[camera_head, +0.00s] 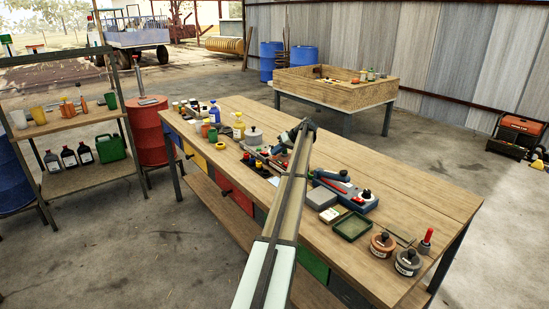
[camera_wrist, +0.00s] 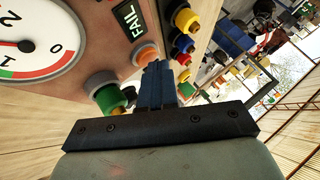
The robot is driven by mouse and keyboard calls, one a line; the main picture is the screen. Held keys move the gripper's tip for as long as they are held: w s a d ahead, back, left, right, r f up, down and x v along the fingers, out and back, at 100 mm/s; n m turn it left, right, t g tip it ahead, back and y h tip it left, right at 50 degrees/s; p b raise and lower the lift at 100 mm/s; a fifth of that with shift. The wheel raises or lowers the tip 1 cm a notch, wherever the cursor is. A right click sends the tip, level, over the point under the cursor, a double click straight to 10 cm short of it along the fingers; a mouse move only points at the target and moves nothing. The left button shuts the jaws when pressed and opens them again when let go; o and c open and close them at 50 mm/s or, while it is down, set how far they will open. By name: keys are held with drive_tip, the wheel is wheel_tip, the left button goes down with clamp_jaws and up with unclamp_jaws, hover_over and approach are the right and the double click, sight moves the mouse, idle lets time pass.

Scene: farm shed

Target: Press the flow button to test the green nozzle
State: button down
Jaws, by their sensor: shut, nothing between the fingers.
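In the wrist view a tester box (camera_wrist: 90,20) carries a round gauge (camera_wrist: 25,48) and a small dark display (camera_wrist: 128,20) reading FAIL. An orange round button (camera_wrist: 145,53) sits below the display. The green nozzle (camera_wrist: 112,98) is at a brass-coloured fitting on the same box face, left of my fingers. My gripper (camera_wrist: 157,68) is shut and empty. Its fingertips are right by the orange button and overlap its edge in the picture; I cannot tell whether they touch. In the head view my arm reaches over the bench and hides part of the things there.
Yellow, blue and red nozzles (camera_wrist: 186,20) stand in a row right of the button. In the head view the wooden bench (camera_head: 390,210) holds bottles (camera_head: 214,112), a green tray (camera_head: 352,226) and two round tins (camera_head: 408,262). Its right far part is clear.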

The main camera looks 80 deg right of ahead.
sight(277, 157)
drive_tip(key=shift+r, duration=0.7)
drive_tip(key=shift+r, duration=2.5)
